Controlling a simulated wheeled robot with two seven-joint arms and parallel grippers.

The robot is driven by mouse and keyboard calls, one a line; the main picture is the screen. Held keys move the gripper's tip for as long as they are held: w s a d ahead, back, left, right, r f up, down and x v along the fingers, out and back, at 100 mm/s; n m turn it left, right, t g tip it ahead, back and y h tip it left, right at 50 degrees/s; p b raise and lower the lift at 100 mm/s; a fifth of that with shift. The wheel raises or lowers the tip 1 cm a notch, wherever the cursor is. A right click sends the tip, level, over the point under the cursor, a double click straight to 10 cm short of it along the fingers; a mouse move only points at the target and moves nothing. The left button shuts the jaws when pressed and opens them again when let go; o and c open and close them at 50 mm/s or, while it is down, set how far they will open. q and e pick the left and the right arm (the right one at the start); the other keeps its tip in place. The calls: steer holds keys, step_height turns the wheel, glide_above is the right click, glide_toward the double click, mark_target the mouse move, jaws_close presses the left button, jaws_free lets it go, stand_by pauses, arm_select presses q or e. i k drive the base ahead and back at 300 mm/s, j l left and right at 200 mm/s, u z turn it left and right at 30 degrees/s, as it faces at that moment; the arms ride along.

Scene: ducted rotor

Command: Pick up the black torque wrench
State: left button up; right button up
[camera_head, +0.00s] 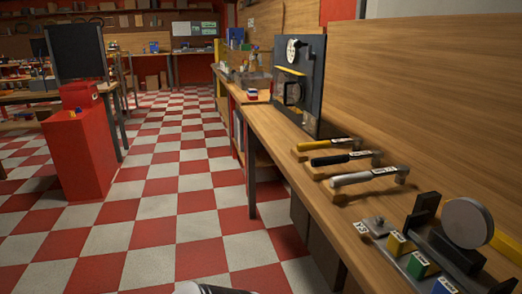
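The black torque wrench (338,159) lies on the wooden bench at the right. It is the middle one of three similar tools, each raised on small wooden supports. Its dark handle points left, and its head is at the right end with a small white label beside it. A yellow-handled wrench (320,145) lies just behind it, and a silver wrench (358,178) lies just in front. The three are close together but look apart. Neither gripper shows in the head view. Only a sliver of what looks like my own body shows at the bottom edge.
A dark upright panel (308,90) stands on the bench (275,129) behind the wrenches. A fixture with coloured blocks (418,264) and a round grey disc (467,222) fill the near right. The checkered floor left of the bench is open up to a red cabinet (78,155).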

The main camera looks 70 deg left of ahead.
mark_target(376, 154)
steer(key=u, duration=1.75)
steer(key=i+j+z, duration=0.2)
steer(key=j+z, duration=0.2)
steer(key=j, duration=0.15)
